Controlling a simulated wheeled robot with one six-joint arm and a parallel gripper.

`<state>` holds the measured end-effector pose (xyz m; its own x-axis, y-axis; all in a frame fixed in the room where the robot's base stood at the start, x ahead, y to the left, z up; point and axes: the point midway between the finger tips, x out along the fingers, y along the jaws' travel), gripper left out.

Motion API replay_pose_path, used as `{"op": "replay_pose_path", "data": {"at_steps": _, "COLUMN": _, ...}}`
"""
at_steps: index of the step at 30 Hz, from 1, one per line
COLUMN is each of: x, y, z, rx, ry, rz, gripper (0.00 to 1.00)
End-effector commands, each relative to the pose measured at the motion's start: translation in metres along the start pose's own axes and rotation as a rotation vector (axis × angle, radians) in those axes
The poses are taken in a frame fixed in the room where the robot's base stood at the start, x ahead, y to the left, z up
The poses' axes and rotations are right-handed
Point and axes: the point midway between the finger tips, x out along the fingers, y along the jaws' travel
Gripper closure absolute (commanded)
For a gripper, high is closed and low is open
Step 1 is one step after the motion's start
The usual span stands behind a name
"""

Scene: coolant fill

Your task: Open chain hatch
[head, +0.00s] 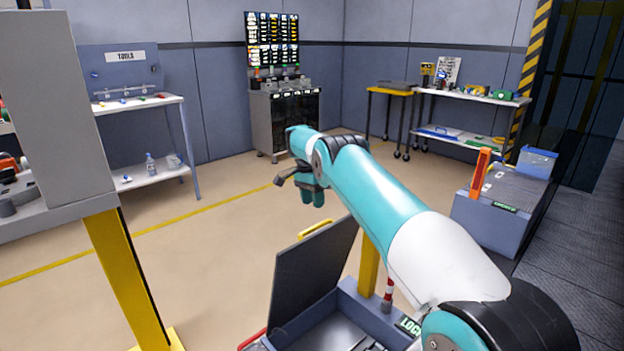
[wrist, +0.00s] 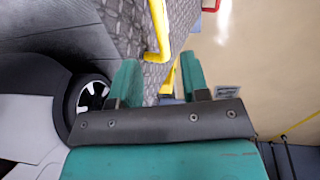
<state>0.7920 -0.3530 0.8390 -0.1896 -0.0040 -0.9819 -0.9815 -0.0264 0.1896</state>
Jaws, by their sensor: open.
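The hatch lid (head: 308,275) is a dark panel standing tilted up over an open grey box (head: 375,318) at bottom centre of the head view. A yellow handle (head: 315,229) is on its top edge. In the wrist view a patterned metal plate (wrist: 122,22) with a yellow handle (wrist: 158,40) lies beyond the fingers; it appears to be the lid's outer face. My gripper (head: 312,196) is open and empty, pointing down above and apart from the lid in the head view. In the wrist view the handle shows between its fingertips (wrist: 160,72); the depth gap is unclear.
A yellow post (head: 368,266) stands close behind the box. A grey cabinet (head: 500,210) with an orange-red bar (head: 480,171) is at right. A tool bench (head: 145,104) and tool cabinet (head: 285,118) stand at the back. The floor between is clear.

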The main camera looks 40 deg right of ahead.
Motion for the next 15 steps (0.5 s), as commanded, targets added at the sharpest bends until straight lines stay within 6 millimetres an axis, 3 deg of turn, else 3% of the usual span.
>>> {"op": "replay_pose_path", "data": {"at_steps": 1, "x": -0.011, "y": 0.002, "z": -0.001, "rx": -0.001, "ry": -0.001, "rz": 0.002, "gripper": 0.58}}
{"op": "replay_pose_path", "data": {"at_steps": 3, "x": -0.015, "y": 0.002, "z": -0.001, "rx": 0.0, "ry": 0.0, "rz": 0.002, "gripper": 0.58}}
{"op": "replay_pose_path", "data": {"at_steps": 15, "x": -0.028, "y": 0.001, "z": 0.0, "rx": 0.0, "ry": -0.001, "rz": 0.001, "gripper": 0.58}}
